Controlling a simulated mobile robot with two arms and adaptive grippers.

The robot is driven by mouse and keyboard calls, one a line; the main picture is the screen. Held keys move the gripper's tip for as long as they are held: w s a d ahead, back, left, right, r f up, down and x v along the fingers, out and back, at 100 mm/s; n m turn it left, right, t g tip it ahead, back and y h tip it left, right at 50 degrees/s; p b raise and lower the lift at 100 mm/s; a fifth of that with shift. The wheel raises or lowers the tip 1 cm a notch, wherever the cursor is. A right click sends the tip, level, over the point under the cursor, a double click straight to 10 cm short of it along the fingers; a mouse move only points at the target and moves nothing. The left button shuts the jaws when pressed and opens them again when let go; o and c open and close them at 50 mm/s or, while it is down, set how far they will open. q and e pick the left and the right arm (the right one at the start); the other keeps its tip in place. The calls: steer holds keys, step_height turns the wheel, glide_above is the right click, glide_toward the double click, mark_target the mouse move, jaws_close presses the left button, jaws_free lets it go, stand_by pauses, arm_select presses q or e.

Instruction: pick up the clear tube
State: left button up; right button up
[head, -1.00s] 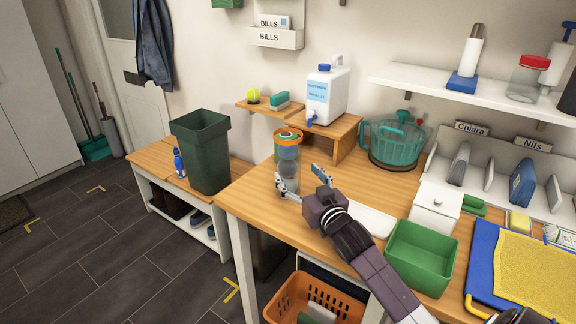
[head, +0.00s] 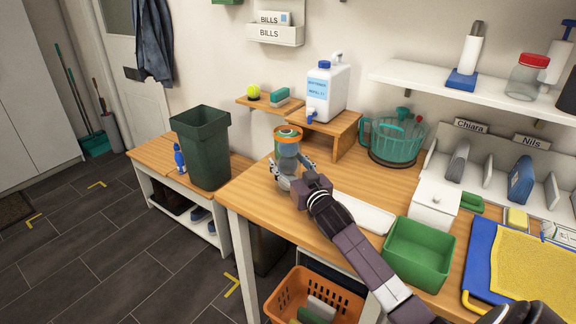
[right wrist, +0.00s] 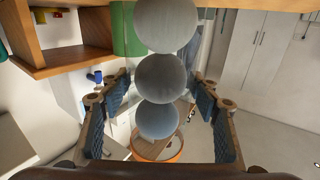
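The clear tube (head: 287,164) stands upright near the left end of the wooden table in the head view, with an orange rim on top and grey balls inside. In the right wrist view its grey balls (right wrist: 162,77) line up between the fingers, with the orange rim (right wrist: 157,150) below. My right gripper (head: 294,171) is at the tube's lower part, its fingers on either side of it. In the right wrist view the gripper (right wrist: 160,108) looks open, with narrow gaps beside the balls. The far finger is partly hidden by the tube. My left gripper is not in view.
A wooden riser (head: 336,131) with a white jug (head: 327,92) stands behind the tube. A green bin (head: 421,254) and a white drawer box (head: 434,204) stand further right. A dark green bucket (head: 204,150) is left.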

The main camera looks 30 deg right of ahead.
steer(key=c, duration=0.7)
steer(key=shift+r, duration=0.1)
